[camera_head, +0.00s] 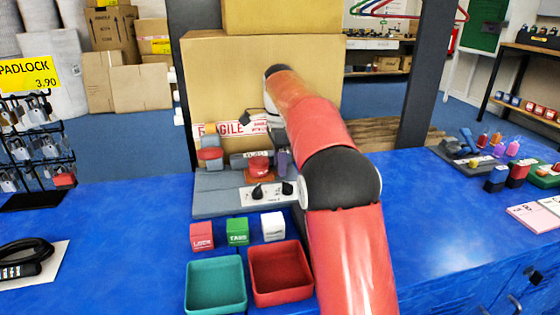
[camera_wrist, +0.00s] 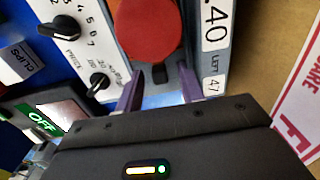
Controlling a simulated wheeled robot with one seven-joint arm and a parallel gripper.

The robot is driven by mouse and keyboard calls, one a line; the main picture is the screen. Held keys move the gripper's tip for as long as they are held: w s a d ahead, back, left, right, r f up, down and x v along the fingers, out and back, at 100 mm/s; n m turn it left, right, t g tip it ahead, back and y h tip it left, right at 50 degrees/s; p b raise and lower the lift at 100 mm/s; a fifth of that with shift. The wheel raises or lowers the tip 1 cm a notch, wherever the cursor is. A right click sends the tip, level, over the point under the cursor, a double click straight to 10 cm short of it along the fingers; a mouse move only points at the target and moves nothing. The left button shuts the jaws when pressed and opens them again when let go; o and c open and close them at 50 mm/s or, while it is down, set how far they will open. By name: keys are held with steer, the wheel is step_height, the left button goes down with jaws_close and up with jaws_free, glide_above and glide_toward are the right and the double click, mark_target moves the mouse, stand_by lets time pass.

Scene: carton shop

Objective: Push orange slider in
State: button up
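My gripper (camera_wrist: 161,80) is in the wrist view, with two purple fingers apart and nothing clearly held between them. The fingertips are close to the grey control panel, just below a large round red-orange part (camera_wrist: 148,25). I cannot tell if they touch the panel. In the head view, a red-orange part (camera_head: 258,167) is on the panel's upright back, beside a purple finger (camera_head: 282,162). Another orange-red part (camera_head: 210,154) is at its left. I cannot tell which, if either, is the orange slider. My arm hides the panel's right side.
Small red, green and white blocks (camera_head: 237,232) and green and red trays (camera_head: 215,285) stand in front of the panel. A large carton (camera_head: 225,80) is behind.

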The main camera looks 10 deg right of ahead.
jaws_close()
steer(key=a, duration=1.1)
steer(key=shift+a, duration=0.2)
jaws_free()
steer(key=shift+a, duration=0.15)
steer(key=shift+r, duration=0.2)
step_height(320, 180, up, 7)
steer(key=shift+r, duration=0.2)
